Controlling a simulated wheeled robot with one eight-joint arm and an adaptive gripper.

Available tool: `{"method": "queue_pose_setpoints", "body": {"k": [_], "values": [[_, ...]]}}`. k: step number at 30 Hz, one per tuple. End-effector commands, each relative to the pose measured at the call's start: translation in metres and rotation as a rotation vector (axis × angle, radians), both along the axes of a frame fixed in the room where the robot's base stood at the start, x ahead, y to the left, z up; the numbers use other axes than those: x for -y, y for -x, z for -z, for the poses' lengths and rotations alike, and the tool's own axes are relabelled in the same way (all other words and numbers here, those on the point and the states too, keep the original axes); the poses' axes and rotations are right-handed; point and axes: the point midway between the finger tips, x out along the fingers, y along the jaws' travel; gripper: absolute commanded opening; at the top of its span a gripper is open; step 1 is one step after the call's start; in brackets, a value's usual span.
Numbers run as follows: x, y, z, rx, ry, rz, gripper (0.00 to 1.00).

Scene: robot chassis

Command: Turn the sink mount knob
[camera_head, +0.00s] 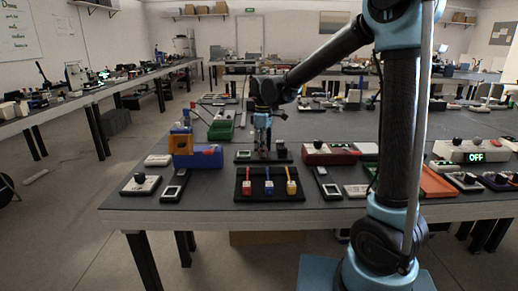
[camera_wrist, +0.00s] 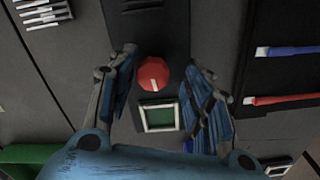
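A round red knob (camera_wrist: 153,76) with a pale pointer mark sits on a dark panel (camera_wrist: 147,36) in the wrist view. A pale-framed green square display (camera_wrist: 159,117) is just below it in the picture. My gripper (camera_wrist: 161,60) is open, with one finger on each side of the knob and visible gaps between. In the head view my gripper (camera_head: 262,142) points down over a low dark device (camera_head: 243,155) on the table. The red knob cannot be made out there. I cannot tell how high the fingertips are above the panel.
A black tray (camera_head: 241,194) with red, blue and yellow handled items lies in front of my gripper. A blue and orange device (camera_head: 205,157) stands left, and a red box with a knob (camera_head: 328,155) stands right. Handheld meters and a knob box (camera_head: 141,184) lie near the front edge.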

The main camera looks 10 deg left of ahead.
Motion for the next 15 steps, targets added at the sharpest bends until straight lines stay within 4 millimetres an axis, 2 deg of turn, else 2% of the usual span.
{"method": "queue_pose_setpoints", "body": {"k": [9,15], "values": [[0.0,-0.003,-0.003,0.004,0.0,0.002,0.47],[-0.001,-0.001,-0.024,0.004,0.0,0.0,0.47]]}}
